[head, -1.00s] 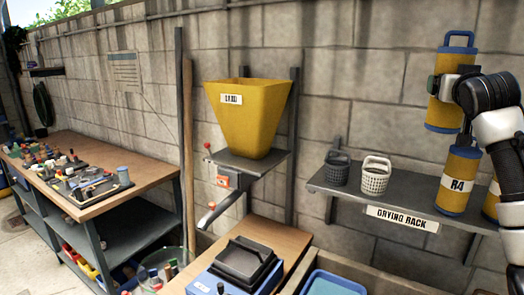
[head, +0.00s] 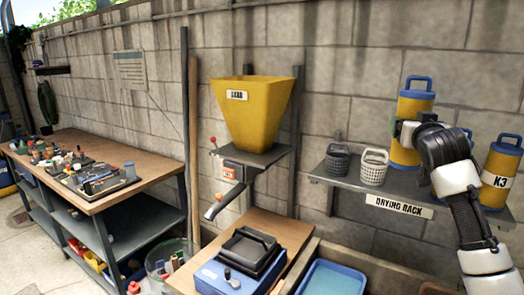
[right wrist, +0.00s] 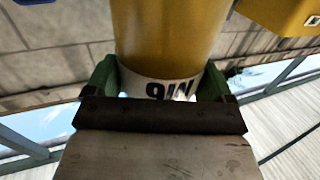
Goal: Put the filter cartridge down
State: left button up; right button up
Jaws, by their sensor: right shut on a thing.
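The filter cartridge in my right gripper is a yellow cylinder (head: 412,107) with blue ends and a blue top handle. It is upright at the drying rack (head: 340,179), to the right of the pale basket. Its base appears at shelf level; I cannot tell whether it touches the shelf. My right gripper (head: 402,131) is shut on its middle. In the right wrist view the green fingers (right wrist: 160,85) clasp the yellow body (right wrist: 168,35) around a white label band. My left gripper is not in view.
A yellow cartridge marked K3 (head: 497,172) stands at the rack's right end; another is mostly hidden behind my right arm. A dark basket (head: 338,163) and a pale basket (head: 373,167) stand to the left. A yellow hopper (head: 252,115) is farther left.

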jog(key=s+a+f+n+y+b, duration=0.1)
jog(key=s+a+f, duration=0.3)
jog(key=f, duration=0.5)
jog(key=s+a+f+n+y, duration=0.1)
jog(key=s+a+f+y, duration=0.1)
jog(key=a+f, duration=0.45)
jog(key=s+a+f+n+y+b, duration=0.1)
jog(key=s+a+f, duration=0.2)
jog(key=f, duration=0.7)
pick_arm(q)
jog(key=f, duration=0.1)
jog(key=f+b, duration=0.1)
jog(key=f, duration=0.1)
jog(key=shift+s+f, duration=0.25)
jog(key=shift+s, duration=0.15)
pick_arm(e)
jog(key=s+a+f, duration=0.2)
jog(key=s+f, duration=0.4)
jog(key=s, duration=0.6)
jog(key=s+a+f, duration=0.1)
jog(key=s+f, duration=0.5)
jog(key=s, duration=0.6)
jog(key=shift+s+a+f+m, duration=0.25)
jog(key=shift+s+a+m, duration=0.05)
jog(key=shift+s+a, duration=0.1)
